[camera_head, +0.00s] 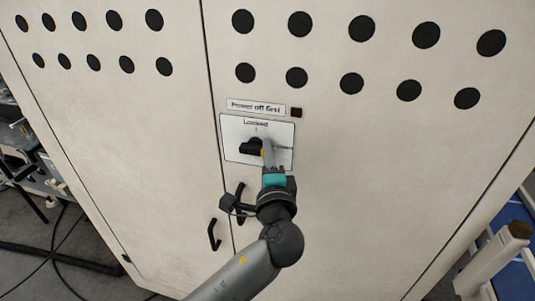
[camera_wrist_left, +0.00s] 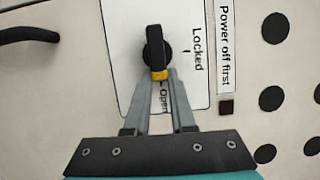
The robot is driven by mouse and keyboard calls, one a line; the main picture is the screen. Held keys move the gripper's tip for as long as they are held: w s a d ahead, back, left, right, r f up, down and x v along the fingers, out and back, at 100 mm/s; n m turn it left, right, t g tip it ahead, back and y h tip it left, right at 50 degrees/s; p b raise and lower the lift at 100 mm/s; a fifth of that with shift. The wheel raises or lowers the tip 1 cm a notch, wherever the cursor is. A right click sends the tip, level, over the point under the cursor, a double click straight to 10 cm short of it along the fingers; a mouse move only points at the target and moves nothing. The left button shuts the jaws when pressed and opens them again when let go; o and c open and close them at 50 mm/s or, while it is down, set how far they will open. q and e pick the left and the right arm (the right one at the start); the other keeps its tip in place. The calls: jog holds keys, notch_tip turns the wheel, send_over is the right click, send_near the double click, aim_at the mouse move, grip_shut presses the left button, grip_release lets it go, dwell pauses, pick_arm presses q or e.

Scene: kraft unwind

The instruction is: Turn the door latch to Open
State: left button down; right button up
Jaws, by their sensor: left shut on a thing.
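The door latch is a black knob (camera_head: 250,147) with a yellow tip, on a white plate (camera_head: 230,140) on the cabinet door. The plate reads "Locked" at its top in the head view. My right gripper is not in view.
A "Power off first" label (camera_head: 255,106) and a small dark square (camera_head: 296,112) sit above the plate. Black door handles (camera_head: 214,235) are below, near the door seam. Round black holes run across the upper doors. Cables lie on the floor at left.

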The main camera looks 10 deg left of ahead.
aim_at(261, 155)
pick_arm(q)
jog(key=shift+f, duration=0.45)
jog(key=c, duration=1)
grip_release()
jog(key=shift+c, duration=0.2)
jog(key=o, duration=0.4)
jog(key=shift+r, duration=0.25)
jog(key=o, duration=0.4)
jog(key=shift+w, duration=0.1)
jog(key=shift+o, duration=0.2)
jog(key=shift+s+a+p, duration=0.1)
jog(key=shift+s+p, duration=0.35)
jog(key=shift+s, duration=2.6)
